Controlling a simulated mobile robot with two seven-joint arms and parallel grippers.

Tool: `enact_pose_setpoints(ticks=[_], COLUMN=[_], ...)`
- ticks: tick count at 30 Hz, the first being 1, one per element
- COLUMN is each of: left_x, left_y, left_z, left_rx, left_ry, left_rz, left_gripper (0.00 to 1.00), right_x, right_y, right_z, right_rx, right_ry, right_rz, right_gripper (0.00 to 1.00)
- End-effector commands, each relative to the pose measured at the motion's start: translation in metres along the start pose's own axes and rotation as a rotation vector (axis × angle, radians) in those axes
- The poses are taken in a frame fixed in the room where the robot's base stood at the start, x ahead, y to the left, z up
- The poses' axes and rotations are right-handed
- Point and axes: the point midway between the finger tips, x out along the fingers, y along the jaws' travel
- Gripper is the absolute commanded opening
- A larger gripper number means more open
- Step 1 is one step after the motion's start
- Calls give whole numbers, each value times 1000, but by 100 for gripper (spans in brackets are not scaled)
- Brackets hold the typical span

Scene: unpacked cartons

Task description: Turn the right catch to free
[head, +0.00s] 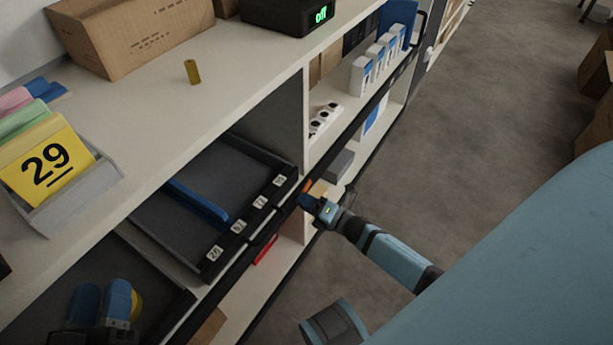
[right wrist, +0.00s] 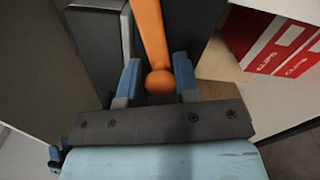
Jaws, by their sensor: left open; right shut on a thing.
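The right catch is an orange lever (right wrist: 151,35) with a round knob at its end, seen in the right wrist view. In the head view only a small orange part (head: 306,186) shows at the right front corner of the dark tray (head: 223,248). My right gripper (right wrist: 157,80) is shut on the catch, with a blue finger on each side of the knob. It also shows in the head view (head: 310,203) at the shelf front. My left gripper (head: 102,299) is open at the lower left, over a dark tray (head: 165,318). A left catch cannot be made out.
A cardboard box (head: 135,40), a dark device (head: 290,14) reading "off" and a yellow 29 card (head: 47,165) stand on the shelf top. A blue item (head: 197,202) lies in the tray. A red box (right wrist: 275,45) is near my right gripper.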

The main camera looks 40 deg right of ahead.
Motion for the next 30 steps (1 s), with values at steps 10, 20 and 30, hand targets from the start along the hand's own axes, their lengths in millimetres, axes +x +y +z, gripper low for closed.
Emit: enact_pose_setpoints(ticks=[10,20,30], left_x=[0,-1,-1], left_y=[5,5,3], left_z=[-27,-32,-29], left_rx=[6,11,14], left_ry=[85,99,89], left_rz=[-4,-10,-13], left_gripper=[43,43,43], right_x=[0,0,0], right_y=[1,-1,-1], right_z=[1,0,0], right_rx=[235,330,341], right_ry=[0,0,0], right_rz=[-1,0,0], right_gripper=[6,6,6])
